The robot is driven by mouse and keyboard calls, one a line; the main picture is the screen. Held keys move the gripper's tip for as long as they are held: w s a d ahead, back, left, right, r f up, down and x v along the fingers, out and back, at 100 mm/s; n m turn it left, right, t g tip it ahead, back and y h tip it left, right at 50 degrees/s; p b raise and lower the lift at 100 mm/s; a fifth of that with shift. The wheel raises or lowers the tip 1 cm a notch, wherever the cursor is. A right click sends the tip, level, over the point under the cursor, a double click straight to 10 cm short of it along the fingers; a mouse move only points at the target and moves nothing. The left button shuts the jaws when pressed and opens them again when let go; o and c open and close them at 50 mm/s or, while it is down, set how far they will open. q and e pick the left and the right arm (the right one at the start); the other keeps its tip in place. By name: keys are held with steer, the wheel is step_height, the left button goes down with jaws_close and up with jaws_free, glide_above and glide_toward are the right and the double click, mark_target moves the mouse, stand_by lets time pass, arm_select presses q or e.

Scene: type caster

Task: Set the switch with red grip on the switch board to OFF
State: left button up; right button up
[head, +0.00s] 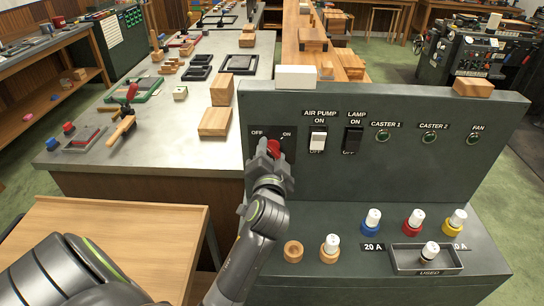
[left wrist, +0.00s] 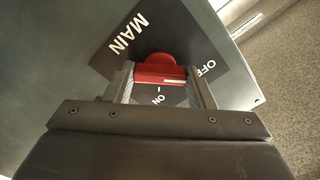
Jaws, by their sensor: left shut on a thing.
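The switch board (head: 450,115) is a dark green-grey panel. Its red grip (head: 274,145) sits at the panel's left, below the labels OFF on the left and ON on the right. My left gripper (head: 270,153) is in front of it and covers much of it. In the left wrist view the red grip (left wrist: 160,72) is between the two fingers of the left gripper (left wrist: 161,85), which is shut on it. A white line shows on the grip's right part; I cannot tell surely which label it points to. My right gripper is in neither view.
An air pump switch (head: 317,139), a lamp switch (head: 352,139) and several round indicators are to the right on the panel. Below, coloured fuses stand on the sloping desk (head: 310,275) by a tray (head: 400,268). A white block (head: 296,77) is on the panel's top.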

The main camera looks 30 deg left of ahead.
arm_select(q)
steer(key=shift+n, duration=0.4)
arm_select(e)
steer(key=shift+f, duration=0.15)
arm_select(q)
steer(key=o, duration=1)
steer(key=shift+f, duration=0.1)
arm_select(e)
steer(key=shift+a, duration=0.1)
